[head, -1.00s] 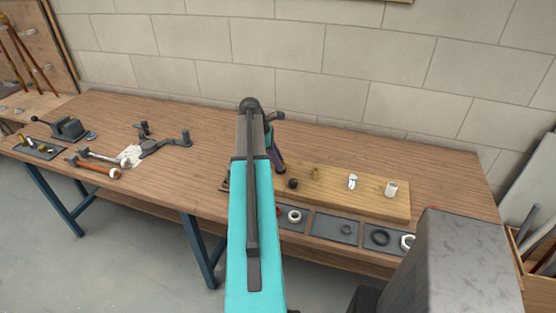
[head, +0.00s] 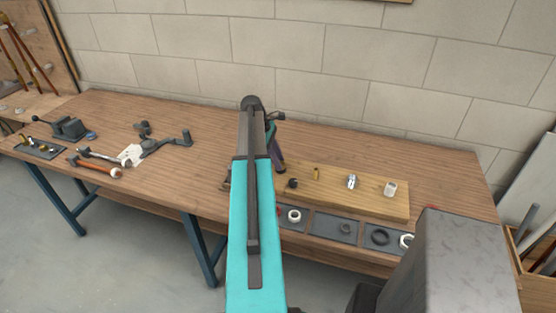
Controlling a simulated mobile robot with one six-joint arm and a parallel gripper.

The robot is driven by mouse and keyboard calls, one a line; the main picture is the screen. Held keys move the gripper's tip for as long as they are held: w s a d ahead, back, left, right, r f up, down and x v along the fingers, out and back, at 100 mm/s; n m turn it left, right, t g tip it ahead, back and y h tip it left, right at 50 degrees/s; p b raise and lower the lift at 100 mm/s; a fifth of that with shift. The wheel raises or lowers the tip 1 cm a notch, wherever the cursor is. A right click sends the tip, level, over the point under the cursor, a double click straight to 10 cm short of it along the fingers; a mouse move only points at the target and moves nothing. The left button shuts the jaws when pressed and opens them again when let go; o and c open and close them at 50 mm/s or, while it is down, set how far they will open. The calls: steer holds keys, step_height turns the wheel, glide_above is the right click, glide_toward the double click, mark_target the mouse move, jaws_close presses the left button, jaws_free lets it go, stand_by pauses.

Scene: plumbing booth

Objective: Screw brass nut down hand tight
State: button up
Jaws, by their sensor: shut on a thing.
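My teal arm runs up the middle of the head view and covers the left end of a wooden board (head: 345,198). My gripper's jaws are hidden behind it; only a dark wrist part shows just right of the arm. A small upright brass piece (head: 316,174) stands on the board, to the right of the wrist and apart from it. It is too small to tell whether it carries a nut. I cannot make out the brass nut for certain; anything at the jaws is hidden.
The board also carries a black fitting (head: 292,183), a chrome fitting (head: 352,182) and a white fitting (head: 389,188). Dark trays (head: 335,229) with rings and nuts lie along the bench's front edge. Wrenches (head: 100,169) and a vise (head: 68,131) lie at left. The back middle bench is clear.

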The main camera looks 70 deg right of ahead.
steer(key=shift+d+m+y+p, duration=0.2)
steer(key=shift+m+y+p, duration=0.45)
steer(key=shift+m, duration=1.15)
steer(key=o, duration=2)
steer(key=shift+c, duration=0.2)
steer(key=shift+r+p, duration=1.5)
steer(key=shift+r, duration=1)
